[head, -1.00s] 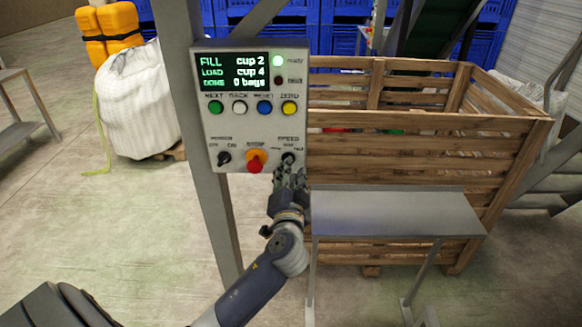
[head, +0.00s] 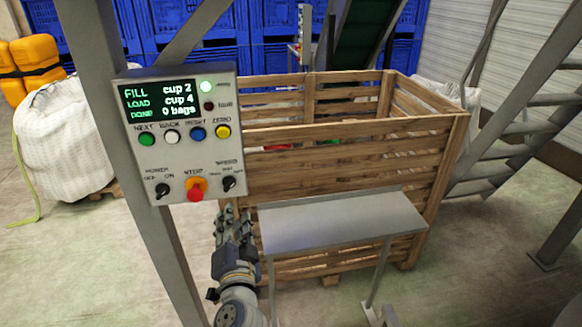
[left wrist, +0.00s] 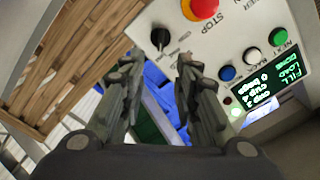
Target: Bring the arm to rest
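My left gripper (head: 236,222) is below the control panel (head: 180,136), in front of the wooden crate's slats. In the left wrist view the two fingers (left wrist: 158,95) stand apart with nothing between them. The panel carries a lit screen, a row of coloured buttons, a red stop button (head: 195,190) and a dark speed knob (head: 229,183). The fingertips are apart from the knob. The screen reads FILL cup 2, LOAD cup 4, DONE 0 bags, and a green lamp (head: 206,87) glows. My right gripper is not in view.
A grey metal shelf (head: 340,220) stands right of the gripper, before the wooden crate (head: 340,157). A grey post (head: 165,240) runs below the panel. A white bulk bag (head: 65,140) stands at left. Floor is open at front left.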

